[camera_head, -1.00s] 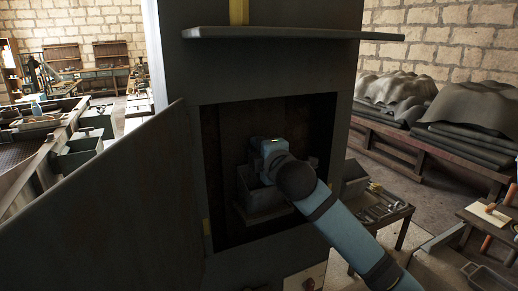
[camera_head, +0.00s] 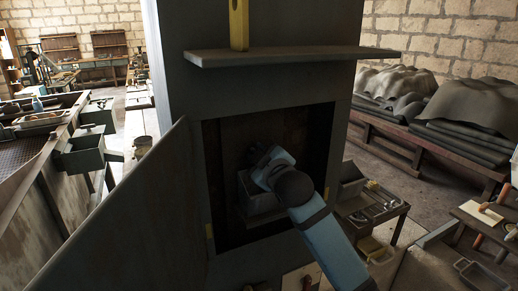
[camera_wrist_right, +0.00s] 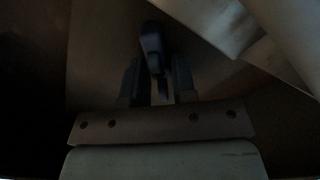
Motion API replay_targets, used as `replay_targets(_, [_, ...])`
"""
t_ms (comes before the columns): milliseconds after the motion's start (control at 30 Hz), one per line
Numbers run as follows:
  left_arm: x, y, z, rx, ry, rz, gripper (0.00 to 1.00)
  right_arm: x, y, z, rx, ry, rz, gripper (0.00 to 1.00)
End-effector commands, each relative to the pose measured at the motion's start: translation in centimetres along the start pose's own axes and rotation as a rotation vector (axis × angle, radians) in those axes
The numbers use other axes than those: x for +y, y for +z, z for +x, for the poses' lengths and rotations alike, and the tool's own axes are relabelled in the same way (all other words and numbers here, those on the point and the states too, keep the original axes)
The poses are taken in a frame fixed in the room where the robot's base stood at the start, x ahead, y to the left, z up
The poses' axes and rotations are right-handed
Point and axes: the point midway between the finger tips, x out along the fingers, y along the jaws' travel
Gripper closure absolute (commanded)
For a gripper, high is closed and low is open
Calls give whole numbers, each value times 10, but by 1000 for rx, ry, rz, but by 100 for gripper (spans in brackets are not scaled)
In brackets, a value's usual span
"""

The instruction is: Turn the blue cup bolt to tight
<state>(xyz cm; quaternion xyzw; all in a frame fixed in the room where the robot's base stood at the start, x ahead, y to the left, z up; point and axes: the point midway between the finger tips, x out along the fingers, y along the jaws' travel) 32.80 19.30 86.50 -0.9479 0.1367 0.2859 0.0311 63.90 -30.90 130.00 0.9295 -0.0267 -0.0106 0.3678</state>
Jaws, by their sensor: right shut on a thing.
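My right gripper (camera_head: 262,155) reaches into the open, dark recess of the tall grey cabinet (camera_head: 260,78), above a small grey box inside it. In the right wrist view, its two fingers (camera_wrist_right: 158,85) stand on either side of a dark bluish, lever-like piece (camera_wrist_right: 152,45). The gripper is shut on that piece, which seems to be the blue cup bolt. The light is too dim to make out its colour or how tight it sits. In the head view my wrist hides the bolt. My left gripper is in neither current view.
The grey box (camera_head: 262,206) stands in the recess under my wrist. An open cabinet door (camera_head: 130,220) blocks the left side. A shelf (camera_head: 292,57) juts out above the opening. A low tool table (camera_head: 375,205) stands to the right.

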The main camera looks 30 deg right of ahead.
Motion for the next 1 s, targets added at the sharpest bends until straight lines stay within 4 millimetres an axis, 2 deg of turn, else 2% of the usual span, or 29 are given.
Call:
replay_targets(300, [-5, -19, -13, 6, -12, 3, 57, 2, -2, 0, -1, -1, 305, 98])
replay_targets(600, [-7, -29, -22, 3, -20, 2, 57, 1, -2, 0, -2, -1, 555, 98])
replay_targets(1000, [-6, -36, -30, 0, -23, -1, 57, 1, -1, 0, 1, 1, 740, 98])
